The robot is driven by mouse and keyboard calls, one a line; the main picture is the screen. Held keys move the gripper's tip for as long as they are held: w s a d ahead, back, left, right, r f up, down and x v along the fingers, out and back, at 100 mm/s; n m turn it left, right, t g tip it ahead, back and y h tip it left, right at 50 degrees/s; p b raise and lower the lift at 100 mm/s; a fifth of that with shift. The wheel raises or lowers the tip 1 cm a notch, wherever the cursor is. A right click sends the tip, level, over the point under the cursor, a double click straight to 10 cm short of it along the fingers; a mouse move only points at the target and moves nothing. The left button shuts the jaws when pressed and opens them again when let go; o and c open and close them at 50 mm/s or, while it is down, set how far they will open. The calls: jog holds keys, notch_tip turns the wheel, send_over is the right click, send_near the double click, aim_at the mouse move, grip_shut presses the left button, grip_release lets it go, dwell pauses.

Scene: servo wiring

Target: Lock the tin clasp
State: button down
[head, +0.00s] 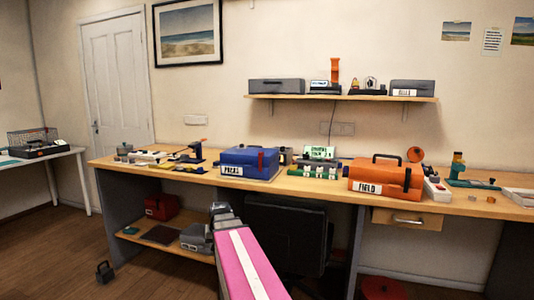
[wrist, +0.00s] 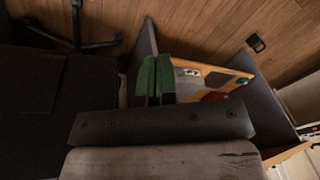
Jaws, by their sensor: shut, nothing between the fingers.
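Several lidded boxes are in the head view, and I cannot tell which one is the tin. A blue box (head: 247,162) with a dark handle and a white label stands mid-bench. An orange box (head: 386,180) labelled "FIELD" stands to its right. Grey boxes (head: 277,86) sit on the wall shelf. No clasp can be made out at this size. My gripper (wrist: 156,76), with green fingers, is shut and empty in the wrist view. In the head view my pink arm reaches up in front of the bench.
The wooden bench (head: 204,177) holds small tools at its left and parts at its right. A dark chair (head: 287,232) stands under it. A low shelf (head: 140,240) holds a red box (head: 162,207) and a grey box (head: 195,238). The floor at left is mostly clear.

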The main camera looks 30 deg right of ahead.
jog(key=w+d+r+m+t, duration=0.2)
jog(key=w+d+r, duration=0.3)
jog(key=d+r, duration=0.6)
jog(key=m+t, duration=0.3)
send_near(264, 157)
jog(key=s+d+r, duration=0.3)
jog(key=s, duration=0.2)
jog(key=shift+a+h, duration=0.15)
jog(key=shift+h, duration=0.25)
jog(key=x, duration=0.3)
jog(key=w+a+x, duration=0.1)
jog(key=x, duration=0.3)
jog(key=r+x, duration=0.1)
jog(key=x, duration=0.3)
jog(key=shift+w+a, duration=0.3)
jog(key=shift+a, duration=0.1)
jog(key=shift+w+a, duration=0.4)
jog(key=shift+w, duration=0.05)
